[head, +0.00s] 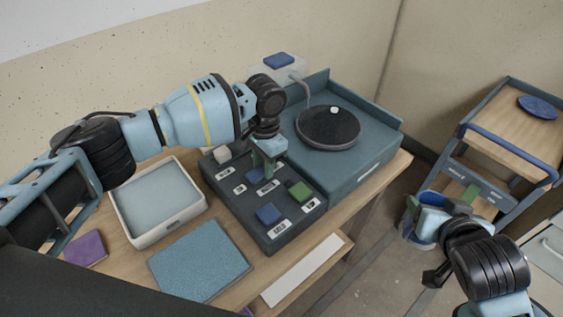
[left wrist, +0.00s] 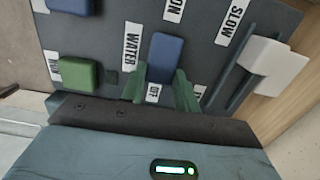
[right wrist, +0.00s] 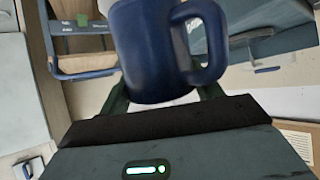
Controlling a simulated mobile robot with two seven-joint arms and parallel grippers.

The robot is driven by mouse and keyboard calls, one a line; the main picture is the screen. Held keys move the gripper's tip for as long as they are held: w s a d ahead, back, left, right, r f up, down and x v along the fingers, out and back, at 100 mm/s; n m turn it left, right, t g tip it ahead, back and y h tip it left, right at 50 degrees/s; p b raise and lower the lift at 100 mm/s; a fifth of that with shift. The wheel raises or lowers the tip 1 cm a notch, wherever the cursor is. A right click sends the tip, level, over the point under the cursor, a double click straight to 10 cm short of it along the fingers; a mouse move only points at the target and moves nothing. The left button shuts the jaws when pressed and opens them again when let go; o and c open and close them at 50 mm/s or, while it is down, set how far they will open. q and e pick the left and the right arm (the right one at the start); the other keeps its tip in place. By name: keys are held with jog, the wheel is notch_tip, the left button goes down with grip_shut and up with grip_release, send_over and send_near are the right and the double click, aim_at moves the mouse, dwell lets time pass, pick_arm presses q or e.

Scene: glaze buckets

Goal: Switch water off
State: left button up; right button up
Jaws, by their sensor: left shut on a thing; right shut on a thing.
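The water switch is a blue rocker (left wrist: 166,58) on the dark control panel (head: 228,190), between labels reading WATER, ON and OFF in the left wrist view. It shows in the head view (head: 255,175) just below my left gripper (head: 265,158). In the left wrist view the green fingers of my left gripper (left wrist: 161,82) stand on both sides of the rocker's OFF end, shut on it. My right gripper (head: 416,210) is shut on a dark blue mug-like bucket (right wrist: 150,45) with a side handle, held out to the right of the bench.
The panel also has a white slider (left wrist: 274,63) by a SLOW label, a green button (head: 299,190) and a blue button (head: 269,213). A turntable (head: 328,128) stands behind right. A white basin (head: 157,200) is left. A cart (head: 510,145) stands right, beyond open floor.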

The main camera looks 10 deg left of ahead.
dwell(0.3)
pick_arm(q)
jog(key=o, duration=1)
jog(key=r, duration=0.8)
jog(key=w+d+r, duration=0.1)
jog(key=r, duration=0.3)
jog(key=shift+w, duration=0.1)
